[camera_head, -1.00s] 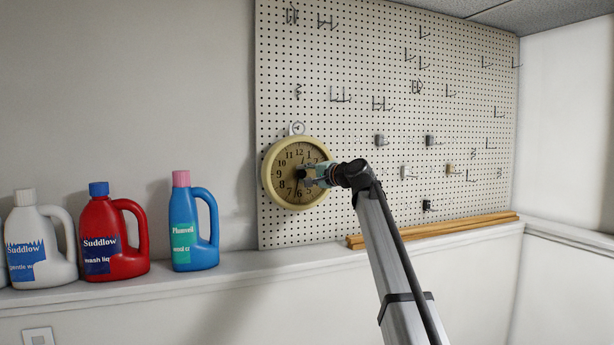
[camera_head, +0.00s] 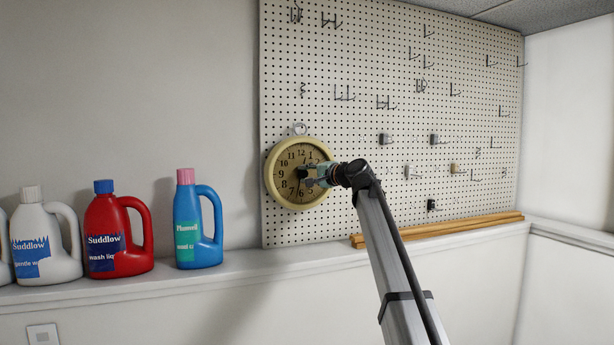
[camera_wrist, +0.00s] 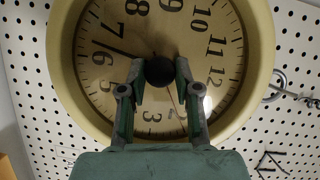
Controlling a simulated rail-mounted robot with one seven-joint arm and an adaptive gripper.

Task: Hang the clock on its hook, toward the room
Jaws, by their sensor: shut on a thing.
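The round clock (camera_head: 281,188) has a cream rim and a tan dial, and stands upright, face toward the room, in front of the left part of the pegboard. In the wrist view the clock (camera_wrist: 67,60) fills the middle, its 12 toward the right. My gripper (camera_head: 304,174) is shut on the dark knob (camera_wrist: 159,71) at the dial's centre. The fingertips of my gripper (camera_wrist: 158,74) press it from both sides. A ring (camera_wrist: 278,83) sticks out at the clock's top. A metal wire hook (camera_wrist: 306,99) shows close beside the ring; I cannot tell whether they are engaged.
The pegboard (camera_head: 350,60) carries several other wire hooks and small blocks. Wooden strips (camera_head: 440,230) lie on the ledge (camera_head: 250,264) below it. A blue bottle (camera_head: 200,240), a red bottle (camera_head: 120,245) and a white bottle (camera_head: 62,262) stand left on the ledge.

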